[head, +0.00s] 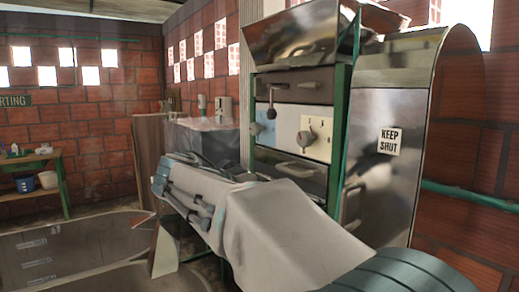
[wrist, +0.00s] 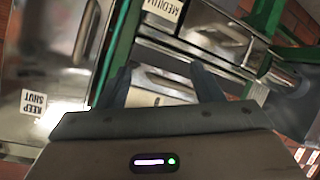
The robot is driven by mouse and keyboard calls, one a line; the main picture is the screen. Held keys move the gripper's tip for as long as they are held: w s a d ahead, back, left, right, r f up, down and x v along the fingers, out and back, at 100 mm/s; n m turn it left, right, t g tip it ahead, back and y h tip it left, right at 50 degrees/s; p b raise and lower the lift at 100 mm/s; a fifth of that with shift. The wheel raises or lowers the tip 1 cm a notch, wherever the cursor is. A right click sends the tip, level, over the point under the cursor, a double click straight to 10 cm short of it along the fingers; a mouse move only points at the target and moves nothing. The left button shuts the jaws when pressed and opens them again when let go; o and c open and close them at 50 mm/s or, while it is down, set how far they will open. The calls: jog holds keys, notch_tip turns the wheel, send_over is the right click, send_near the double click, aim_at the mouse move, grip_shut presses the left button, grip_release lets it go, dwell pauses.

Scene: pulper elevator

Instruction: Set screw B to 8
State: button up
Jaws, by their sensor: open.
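A cream surface (wrist: 145,97) and a curved handle-like bar show between and beyond the fingers. I see nothing held.
A lever with a dark ball knob (head: 271,114) stands left of the plate. Green frame posts (head: 338,125) edge the machine. A steel cover (head: 400,92) marked KEEP SHUT stands at right. A workbench (head: 35,158) stands far left.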

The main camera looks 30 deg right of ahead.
aim_at(302, 140)
jog(key=w+r+m+g+h, duration=0.1)
jog(key=w+r+m+h, duration=0.2)
jog(key=r+m+h, duration=0.55)
jog(key=d+y+p, duration=0.1)
jog(key=d, duration=0.3)
jog(key=d+r+n+y+p, duration=0.1)
jog(key=d, duration=0.4)
jog(key=w+d+r+y+p, duration=0.1)
jog(key=d, duration=0.3)
jog(key=shift+w+d+r+n, duration=0.1)
jog(key=shift+d+r+n, duration=0.1)
jog(key=shift+n, duration=0.15)
jog(key=shift+w+d+f, duration=0.1)
jog(key=shift+d+f, duration=0.05)
jog(key=shift+d, duration=0.45)
jog(key=c, duration=1)
jog(key=shift+a, duration=0.25)
jog(key=shift+d, duration=0.1)
